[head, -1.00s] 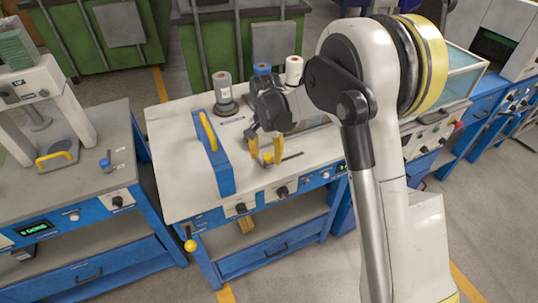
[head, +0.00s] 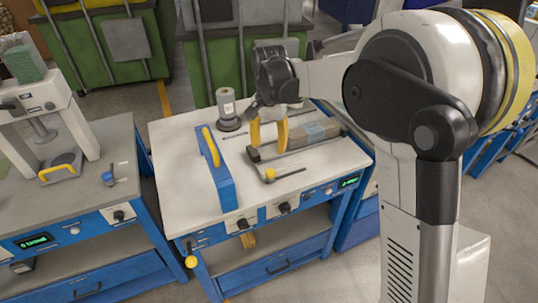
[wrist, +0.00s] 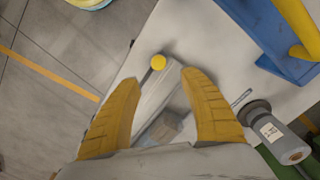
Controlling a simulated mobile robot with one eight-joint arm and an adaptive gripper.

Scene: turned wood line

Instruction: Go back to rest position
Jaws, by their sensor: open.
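My gripper (head: 268,133) is over the middle workbench (head: 190,135) in the head view, its two yellow fingers apart with nothing between them. In the wrist view my gripper (wrist: 160,78) also shows both fingers spread above the bench top. A grey fixture holding a brownish-grey piece (head: 310,132) lies to the right of and under the fingers, partly covered by them. A lever with a yellow knob (head: 270,175) is in front of it, and the knob (wrist: 158,62) shows between the fingertips in the wrist view.
A blue guard with a yellow handle (head: 213,165) stands left of my gripper. A grey cylinder on a round base (head: 227,108) stands behind. A press bench (head: 75,205) is at the left, and green bins (head: 90,50) stand behind. My arm hides much of the right side.

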